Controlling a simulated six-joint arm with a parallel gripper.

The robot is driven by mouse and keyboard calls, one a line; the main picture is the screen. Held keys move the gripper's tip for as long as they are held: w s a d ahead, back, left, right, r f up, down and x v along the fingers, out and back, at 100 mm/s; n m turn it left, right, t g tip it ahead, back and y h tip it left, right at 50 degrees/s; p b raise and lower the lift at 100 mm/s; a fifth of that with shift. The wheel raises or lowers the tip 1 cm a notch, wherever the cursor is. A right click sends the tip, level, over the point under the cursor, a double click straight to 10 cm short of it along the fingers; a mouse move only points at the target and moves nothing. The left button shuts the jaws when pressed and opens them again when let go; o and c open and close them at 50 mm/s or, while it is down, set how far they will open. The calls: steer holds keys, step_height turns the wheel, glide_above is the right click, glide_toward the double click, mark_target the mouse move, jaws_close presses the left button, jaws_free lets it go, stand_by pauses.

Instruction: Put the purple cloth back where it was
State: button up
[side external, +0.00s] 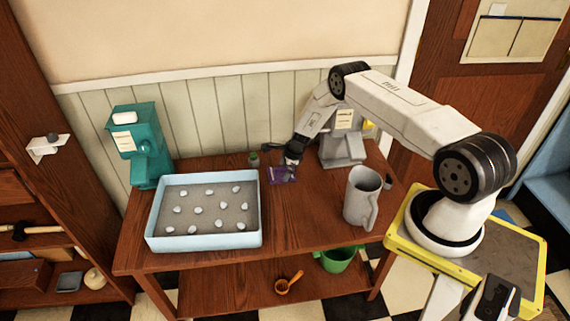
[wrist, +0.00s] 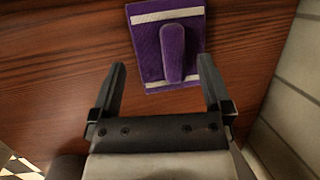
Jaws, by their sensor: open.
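The purple cloth (side external: 282,175) lies flat on the wooden table, toward the back near the wall. In the wrist view the cloth (wrist: 148,52) has two white stripes and a raised purple ridge (wrist: 177,52) along its middle. My gripper (side external: 291,160) is low over the cloth in the side view. In the wrist view my gripper (wrist: 161,75) is open, with nothing between its fingers. The fingertips point toward the cloth, one on each side of the ridge's near end. I cannot tell the exact height of the fingers above it.
A pale blue basin (side external: 205,242) with several white pebbles stands at the left. A teal machine (side external: 140,150) is behind it. A grey pitcher (side external: 361,197) stands at the front right. A small green jar (side external: 254,160) is left of my gripper. A lower shelf (side external: 225,296) holds a green bucket (side external: 337,260).

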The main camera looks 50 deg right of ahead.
steer(key=v, duration=1)
steer(key=shift+s+r, duration=0.15)
steer(key=shift+r, duration=0.05)
stand_by(0.6)
steer(key=s+a+r+n+g, duration=0.1)
steer(key=s+a+r+n, duration=0.3)
steer(key=a+r+n, duration=1)
steer(key=s+a+r+n, duration=0.4)
steer(key=s+a+n, duration=0.1)
steer(key=s+n, duration=0.1)
steer(key=s+a+r+n+h, duration=0.1)
steer(key=s+a+r+n, duration=0.4)
steer(key=s, duration=0.4)
steer(key=shift+s+r+n, duration=0.2)
steer(key=shift+r+n, duration=0.1)
steer(key=shift+n, duration=0.6)
